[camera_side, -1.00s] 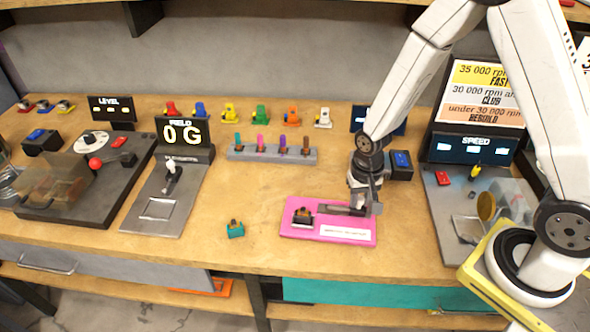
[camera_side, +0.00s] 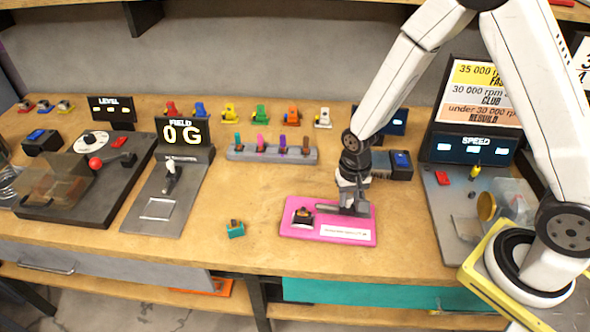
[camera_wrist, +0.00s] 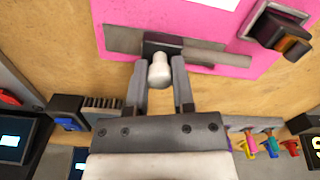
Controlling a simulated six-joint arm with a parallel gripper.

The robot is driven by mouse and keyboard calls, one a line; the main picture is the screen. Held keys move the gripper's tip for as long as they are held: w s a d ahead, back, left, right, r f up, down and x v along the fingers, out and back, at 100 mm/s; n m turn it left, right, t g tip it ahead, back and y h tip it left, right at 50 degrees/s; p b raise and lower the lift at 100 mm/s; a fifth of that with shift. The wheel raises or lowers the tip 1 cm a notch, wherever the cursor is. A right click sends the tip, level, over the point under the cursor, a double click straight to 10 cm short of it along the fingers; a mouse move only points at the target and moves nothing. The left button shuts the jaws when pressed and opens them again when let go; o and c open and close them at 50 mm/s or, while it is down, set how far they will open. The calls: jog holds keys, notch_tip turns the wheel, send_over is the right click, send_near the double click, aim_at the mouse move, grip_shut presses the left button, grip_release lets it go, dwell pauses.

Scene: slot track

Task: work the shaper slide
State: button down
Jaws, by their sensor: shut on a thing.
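The pink base plate (camera_side: 290,227) lies on the bench, with a white label strip along its front edge. A grey slide bar (camera_side: 328,207) runs along it; the wrist view shows the bar (camera_wrist: 225,57) in a grey track with a dark block. A pale rounded knob (camera_wrist: 160,68) stands on that block. My gripper (camera_side: 353,210) is over the right part of the plate. In the wrist view my gripper (camera_wrist: 160,82) is shut on the knob, one finger each side. A dark holder (camera_side: 302,216) with a brown-topped part sits at the plate's left end.
A small teal part (camera_side: 236,230) lies left of the plate. A grey rack (camera_side: 272,153) with several coloured pieces stands behind. The speed station (camera_side: 455,205) stands to the right and the field station (camera_side: 165,205) to the left. Bare bench surrounds the plate.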

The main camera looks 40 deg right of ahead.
jog(key=shift+w+a, duration=0.7)
jog(key=shift+w, duration=0.1)
jog(key=shift+c, duration=2.3)
grip_release()
jog(key=shift+r, duration=0.15)
notch_tip(320, 180, up, 8)
jog(key=shift+f, duration=0.2)
jog(key=shift+s+d, duration=0.1)
jog(key=shift+s, duration=0.05)
